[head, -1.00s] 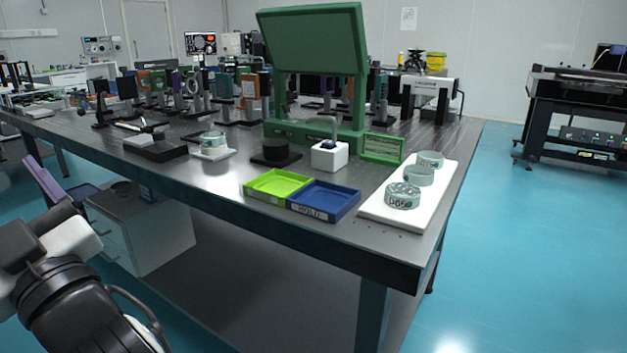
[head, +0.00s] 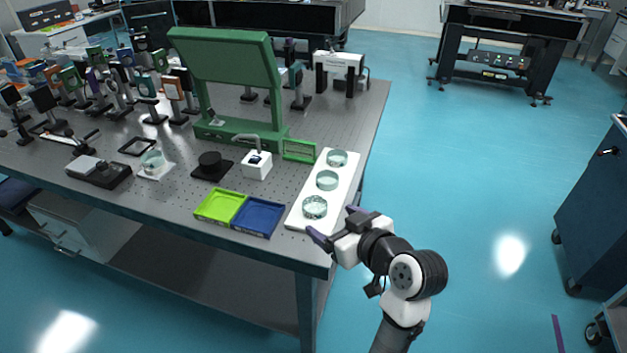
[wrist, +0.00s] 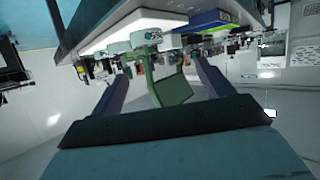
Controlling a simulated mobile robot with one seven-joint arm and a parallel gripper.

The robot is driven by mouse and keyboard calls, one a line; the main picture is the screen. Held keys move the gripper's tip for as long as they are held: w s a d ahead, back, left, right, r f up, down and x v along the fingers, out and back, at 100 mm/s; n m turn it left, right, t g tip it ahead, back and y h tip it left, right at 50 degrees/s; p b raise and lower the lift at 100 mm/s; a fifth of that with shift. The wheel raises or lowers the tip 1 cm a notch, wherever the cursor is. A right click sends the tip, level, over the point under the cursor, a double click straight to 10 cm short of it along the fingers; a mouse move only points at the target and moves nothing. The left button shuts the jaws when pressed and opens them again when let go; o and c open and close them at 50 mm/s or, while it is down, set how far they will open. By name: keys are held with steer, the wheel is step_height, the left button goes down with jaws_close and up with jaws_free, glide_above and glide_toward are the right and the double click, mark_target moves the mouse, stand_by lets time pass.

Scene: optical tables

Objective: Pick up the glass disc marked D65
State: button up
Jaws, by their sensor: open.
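The glass disc marked D65 (head: 314,207) is a clear, pale round disc at the near end of a white board (head: 299,218). Its mark reads in the earlier head view but is too small now. A disc with dark marking, apparently the same one, shows near the top of the wrist view (wrist: 147,36). Two more glass discs, the middle one (head: 327,180) and the far one (head: 337,158), stand behind it on the board. My gripper (head: 332,222) is open and empty, with purple fingers. It is by the table's right edge, close to the D65 disc, apparently not touching it.
A blue tray (head: 258,217) and a lime tray (head: 219,206) lie left of the board. A green stand (head: 230,75) with a tilted panel rises behind. A white block (head: 257,166) stands near it. Open blue floor lies to the right.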

steer(key=s+d, duration=0.2)
steer(key=d, duration=0.1)
steer(key=p, duration=0.3)
glide_toward(316, 204)
steer(key=w+a, duration=0.1)
steer(key=w+a+f, duration=0.1)
steer(key=shift+w+a+f+m, duration=0.2)
steer(key=shift+w+f+m, duration=0.1)
steer(key=p+x, duration=0.2)
steer(key=x, duration=0.3)
steer(key=shift+w+d+r, duration=0.1)
steer(key=shift+d, duration=0.05)
steer(key=shift+w, duration=0.2)
steer(key=c, duration=1.1)
steer(key=shift+c, duration=0.2)
